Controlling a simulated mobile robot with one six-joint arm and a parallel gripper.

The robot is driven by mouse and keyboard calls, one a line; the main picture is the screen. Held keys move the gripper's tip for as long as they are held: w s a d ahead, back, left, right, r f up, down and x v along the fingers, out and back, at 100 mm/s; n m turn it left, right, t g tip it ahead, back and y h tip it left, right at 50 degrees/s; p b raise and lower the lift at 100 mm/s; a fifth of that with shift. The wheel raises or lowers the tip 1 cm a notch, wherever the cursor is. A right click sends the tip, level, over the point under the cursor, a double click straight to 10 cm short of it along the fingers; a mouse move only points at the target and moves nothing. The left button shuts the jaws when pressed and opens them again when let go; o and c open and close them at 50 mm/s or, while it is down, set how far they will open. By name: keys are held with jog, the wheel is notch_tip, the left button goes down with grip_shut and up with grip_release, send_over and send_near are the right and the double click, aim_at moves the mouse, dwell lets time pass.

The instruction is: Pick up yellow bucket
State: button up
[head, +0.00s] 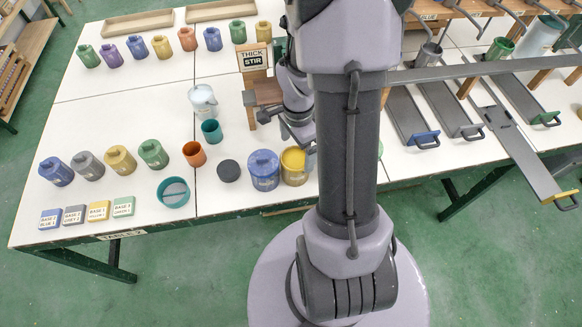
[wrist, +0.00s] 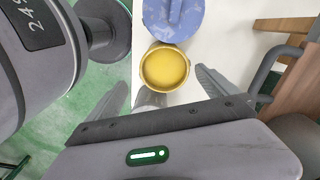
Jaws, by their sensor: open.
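The yellow bucket (head: 296,167) stands upright near the front edge of the white table, close beside my column in the head view. Its round top shows bright yellow. In the wrist view the yellow bucket (wrist: 165,68) lies ahead of my gripper (wrist: 160,93), whose two fingers are spread wide with nothing held between them. The bucket appears just beyond the fingertips, roughly centred between them. In the head view my gripper is partly hidden by my own arm and column.
A blue lidded bucket (head: 264,170) stands directly left of the yellow one; it also shows in the wrist view (wrist: 174,18). A dark round lid (head: 229,171) lies further left. A wooden stand with a "THICK STIR" sign (head: 252,57) is behind. Grey troughs (head: 408,112) are at right.

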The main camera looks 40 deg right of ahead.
notch_tip(320, 180, down, 5)
jog(key=b, duration=0.4)
send_over(295, 165)
jog(key=s+a, duration=0.2)
jog(key=s, duration=0.1)
jog(key=f, duration=0.5)
jog(key=shift+w+a, duration=0.15)
jog(key=shift+w, duration=0.1)
jog(key=shift+r, duration=0.1)
jog(key=c, duration=1.9)
